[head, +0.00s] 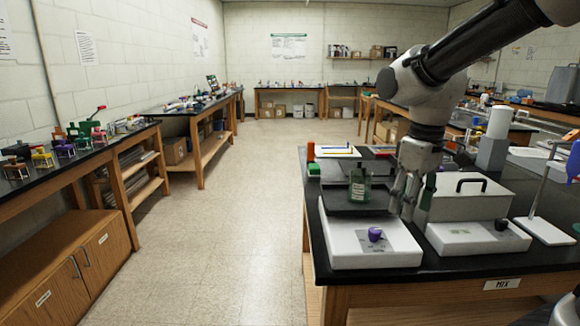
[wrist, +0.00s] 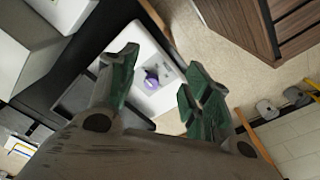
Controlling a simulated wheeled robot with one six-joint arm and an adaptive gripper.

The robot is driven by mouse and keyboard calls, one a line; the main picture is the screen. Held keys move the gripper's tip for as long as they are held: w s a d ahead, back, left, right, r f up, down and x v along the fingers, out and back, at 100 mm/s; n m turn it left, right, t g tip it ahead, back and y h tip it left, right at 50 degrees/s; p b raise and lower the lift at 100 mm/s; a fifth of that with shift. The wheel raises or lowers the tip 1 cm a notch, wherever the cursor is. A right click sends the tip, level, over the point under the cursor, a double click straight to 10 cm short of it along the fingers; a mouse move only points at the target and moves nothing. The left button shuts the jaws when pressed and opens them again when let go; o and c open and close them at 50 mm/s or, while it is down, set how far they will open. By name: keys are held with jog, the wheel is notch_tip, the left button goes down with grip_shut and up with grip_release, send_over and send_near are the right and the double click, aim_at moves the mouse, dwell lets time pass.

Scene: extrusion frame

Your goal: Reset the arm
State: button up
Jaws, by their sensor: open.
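My gripper (head: 408,190) hangs from my arm over the near bench in the head view, beside a green bottle with a pale label (head: 359,184). In the wrist view my gripper (wrist: 160,80) shows two green-padded fingers spread apart with nothing between them in contact. A white balance with a purple knob-like object (head: 375,234) on its front stands below and left of the gripper. The purple object also shows in the wrist view (wrist: 151,80), beyond and between the fingers. The bottle stands on the dark plate of the balance; it is not clear in the wrist view.
A second white device with a grey lidded box (head: 468,200) stands right of the gripper, close to it. A white stand (head: 545,229) is farther right. The black bench top (head: 420,272) is bare along its front edge. Open floor (head: 230,200) lies left.

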jog(key=s+d+r+m+t, duration=0.2)
jog(key=s+d+m, duration=0.4)
jog(key=s+d, duration=0.4)
jog(key=s+t, duration=0.1)
jog(key=s, duration=0.2)
jog(key=shift+d+r+m+t, duration=0.25)
jog(key=shift+r+m+t, duration=0.15)
